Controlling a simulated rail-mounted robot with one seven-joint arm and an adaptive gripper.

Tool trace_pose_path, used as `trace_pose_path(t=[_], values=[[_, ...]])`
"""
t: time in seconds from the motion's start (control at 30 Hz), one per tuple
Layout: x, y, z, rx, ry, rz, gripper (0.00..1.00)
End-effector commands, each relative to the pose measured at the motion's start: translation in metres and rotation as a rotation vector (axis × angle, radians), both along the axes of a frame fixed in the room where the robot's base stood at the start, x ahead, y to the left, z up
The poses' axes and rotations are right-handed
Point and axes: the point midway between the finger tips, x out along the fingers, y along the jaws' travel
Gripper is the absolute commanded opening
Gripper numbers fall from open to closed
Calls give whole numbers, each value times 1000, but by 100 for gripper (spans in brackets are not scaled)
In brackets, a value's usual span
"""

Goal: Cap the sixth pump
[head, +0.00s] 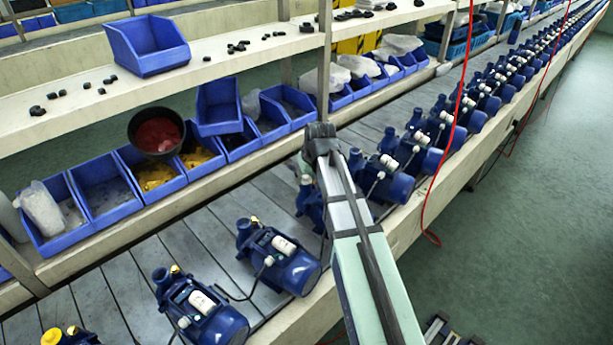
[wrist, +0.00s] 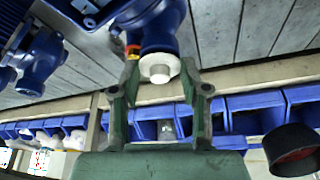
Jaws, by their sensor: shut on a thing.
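My gripper (wrist: 160,72) is shut on a pale round cap (wrist: 159,74) with a small knob, held between its two green fingers. The cap lines up with the blue neck of a pump (wrist: 158,28); I cannot tell whether it touches or sits on the port. A red and yellow fitting shows beside that neck. In the head view my arm's dark end is over the line, beside a partly hidden blue pump (head: 309,198); my fingers and the cap are hidden there. Two pumps (head: 285,262) (head: 212,318) stand nearer, and a pump with a yellow top (head: 68,337) is at the bottom left.
Several more pumps (head: 425,155) run along the slatted line to the upper right. Blue bins (head: 108,190) and a black bucket with red contents (head: 157,133) line the far side. A shelf (head: 240,62) stands above them. A red hose (head: 447,140) hangs right of my arm.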

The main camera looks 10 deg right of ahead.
Motion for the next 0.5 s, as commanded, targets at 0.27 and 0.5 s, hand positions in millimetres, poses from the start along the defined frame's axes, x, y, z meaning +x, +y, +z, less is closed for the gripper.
trace_pose_path(t=[0.27,0.5], values=[[0,0,-4,0,0,0,33],[0,0,-6,0,0,0,52]])
